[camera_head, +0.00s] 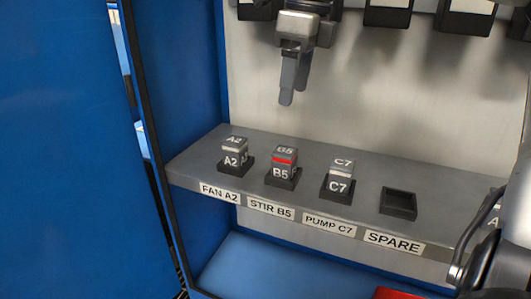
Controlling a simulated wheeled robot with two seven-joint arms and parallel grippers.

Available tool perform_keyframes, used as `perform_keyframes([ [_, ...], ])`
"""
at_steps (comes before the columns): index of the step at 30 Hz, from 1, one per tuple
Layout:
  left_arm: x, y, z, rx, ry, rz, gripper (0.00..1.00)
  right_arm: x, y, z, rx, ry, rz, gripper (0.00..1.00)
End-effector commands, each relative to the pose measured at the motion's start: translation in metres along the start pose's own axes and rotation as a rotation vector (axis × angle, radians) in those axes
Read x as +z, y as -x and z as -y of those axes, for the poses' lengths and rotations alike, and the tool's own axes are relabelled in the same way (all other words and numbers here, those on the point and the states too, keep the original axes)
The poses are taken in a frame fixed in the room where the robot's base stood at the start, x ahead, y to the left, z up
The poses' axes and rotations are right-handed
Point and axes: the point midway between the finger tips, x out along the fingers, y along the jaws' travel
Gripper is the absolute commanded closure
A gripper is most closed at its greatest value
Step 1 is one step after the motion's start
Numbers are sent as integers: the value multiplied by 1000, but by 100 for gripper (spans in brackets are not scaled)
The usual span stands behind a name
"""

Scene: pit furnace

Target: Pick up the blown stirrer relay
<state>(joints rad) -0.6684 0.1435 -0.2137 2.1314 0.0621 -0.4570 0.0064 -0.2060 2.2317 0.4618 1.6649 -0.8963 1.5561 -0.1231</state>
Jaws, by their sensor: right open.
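The stirrer relay B5 (284,163) is a small grey block marked B5 with a red band. It stands upright in a black socket (283,180) on the grey shelf, above the label STIR B5 (270,209). My right gripper (485,240) shows only partly at the lower right edge, right of the shelf's sockets and well apart from the relay. It is open, and I see nothing held in it. My left gripper is not in view.
Relay A2 (233,153) stands left of B5 and relay C7 (340,175) stands right, both with pale bands. The SPARE socket (398,203) looks empty. A grey lever-like part (296,60) hangs above the shelf. Something red (400,294) shows at the bottom.

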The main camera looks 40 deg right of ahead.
Motion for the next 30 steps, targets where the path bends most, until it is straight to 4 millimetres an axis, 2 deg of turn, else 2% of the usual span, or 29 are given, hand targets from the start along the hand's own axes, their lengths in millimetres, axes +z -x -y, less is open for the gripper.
perform_keyframes([
  [3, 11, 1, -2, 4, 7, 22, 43, -1, -29, 0, 7, 1, -5, 38],
  [10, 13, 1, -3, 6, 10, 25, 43, -1, -75, -1, 7, -1, -2, 38],
  [19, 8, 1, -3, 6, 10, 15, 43, -1, -100, -1, 6, -2, 0, 38],
  [27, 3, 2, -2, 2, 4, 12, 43, -2, -138, -3, 7, -2, -2, 38],
  [30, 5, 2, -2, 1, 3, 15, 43, -1, -145, -3, 5, -2, 1, 38],
])
